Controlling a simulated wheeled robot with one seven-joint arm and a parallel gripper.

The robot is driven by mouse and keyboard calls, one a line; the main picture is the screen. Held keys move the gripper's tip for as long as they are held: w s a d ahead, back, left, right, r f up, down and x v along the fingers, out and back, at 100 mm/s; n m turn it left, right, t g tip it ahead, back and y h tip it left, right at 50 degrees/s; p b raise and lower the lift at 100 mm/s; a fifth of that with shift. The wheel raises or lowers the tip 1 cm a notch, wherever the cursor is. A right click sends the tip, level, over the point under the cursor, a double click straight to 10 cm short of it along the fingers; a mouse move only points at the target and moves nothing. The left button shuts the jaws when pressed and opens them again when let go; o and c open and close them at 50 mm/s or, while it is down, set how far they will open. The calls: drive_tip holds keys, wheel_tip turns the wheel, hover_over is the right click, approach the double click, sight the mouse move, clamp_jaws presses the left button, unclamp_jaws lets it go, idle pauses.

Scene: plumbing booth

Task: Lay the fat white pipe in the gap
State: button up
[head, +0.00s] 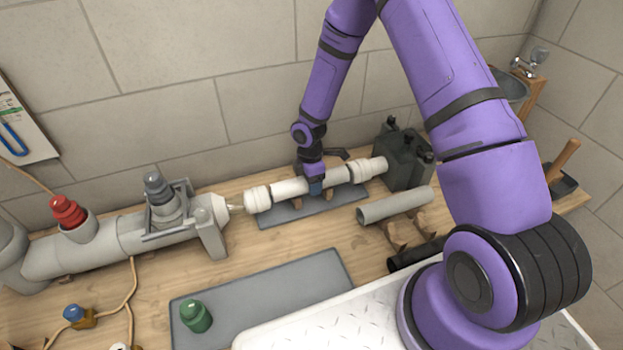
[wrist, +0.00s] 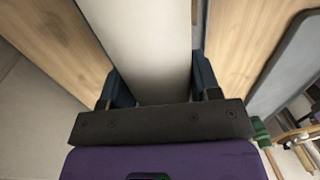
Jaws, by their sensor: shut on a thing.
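The fat white pipe (head: 290,187) has a thick collar at each end and lies lengthwise between the grey pipe run (head: 130,232) at left and the dark grey canister (head: 402,160) at right. My gripper (head: 315,186) is shut on its middle from above. In the wrist view the pale pipe (wrist: 150,45) runs between the two dark jaws. The pipe's left collar is close to the thin tip of the run's tapered end (head: 222,208). I cannot tell whether they touch, or whether the pipe rests on the small wooden supports under it.
A grey mat (head: 275,215) lies under the pipe. A grey pipe (head: 396,205) sits on wooden cradles at right, near a black cylinder (head: 415,253). A larger mat (head: 255,292) with a green cap (head: 196,316) is in front. A red valve (head: 68,212) tops the run.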

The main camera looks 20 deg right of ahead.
drive_tip(key=shift+f, duration=0.15)
drive_tip(key=o, duration=1.1)
drive_tip(key=shift+c, duration=0.2)
drive_tip(key=r, duration=0.7)
drive_tip(key=w+r, duration=0.1)
drive_tip(key=r, duration=0.2)
drive_tip(key=shift+w+r, duration=0.1)
drive_tip(key=shift+r, duration=0.25)
